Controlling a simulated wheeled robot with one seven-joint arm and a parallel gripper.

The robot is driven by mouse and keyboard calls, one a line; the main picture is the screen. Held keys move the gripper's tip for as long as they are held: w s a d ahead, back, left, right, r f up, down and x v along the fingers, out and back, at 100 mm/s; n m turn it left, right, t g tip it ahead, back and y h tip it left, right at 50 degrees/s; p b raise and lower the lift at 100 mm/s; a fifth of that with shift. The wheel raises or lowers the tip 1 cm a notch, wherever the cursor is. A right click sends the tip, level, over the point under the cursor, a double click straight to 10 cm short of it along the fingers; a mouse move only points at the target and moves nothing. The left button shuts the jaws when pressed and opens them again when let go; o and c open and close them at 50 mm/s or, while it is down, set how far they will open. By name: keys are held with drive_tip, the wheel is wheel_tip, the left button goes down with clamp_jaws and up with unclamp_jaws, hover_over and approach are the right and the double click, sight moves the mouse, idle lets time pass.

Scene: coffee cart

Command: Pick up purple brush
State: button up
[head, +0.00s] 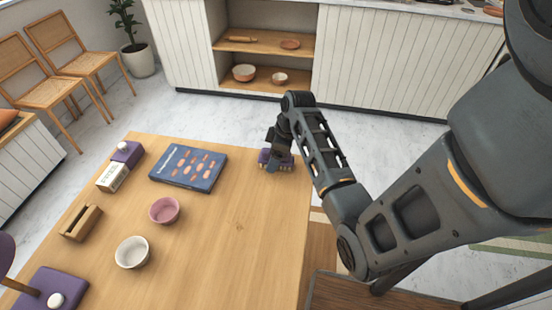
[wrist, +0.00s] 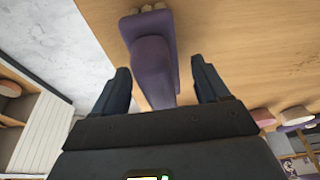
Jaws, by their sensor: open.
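The purple brush (wrist: 150,50) lies at the far right corner of the wooden table, with pale bristle tufts at its far end in the wrist view. In the head view the brush (head: 289,164) is partly hidden behind my gripper (head: 273,158). In the wrist view my gripper (wrist: 160,72) is open. Its two dark fingers stand on either side of the brush's rounded purple handle, with a visible gap on each side. I cannot tell how far the fingertips are above the table.
The table's right part is clear. White cabinets (head: 400,65) stand beyond the floor.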

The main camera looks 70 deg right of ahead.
drive_tip(key=shift+f, duration=0.15)
drive_tip(key=c, duration=1.2)
drive_tip(key=shift+o, duration=0.2)
drive_tip(key=v, duration=0.2)
drive_tip(key=w+b+v, duration=0.1)
drive_tip(key=v, duration=0.2)
drive_tip(key=shift+w, duration=0.1)
drive_tip(key=s+d+r, duration=0.2)
drive_tip(key=s+r, duration=0.4)
drive_tip(key=s, duration=0.5)
drive_tip(key=shift+d+r+p, duration=0.3)
drive_tip(key=shift+d+r, duration=0.05)
drive_tip(key=shift+r, duration=0.05)
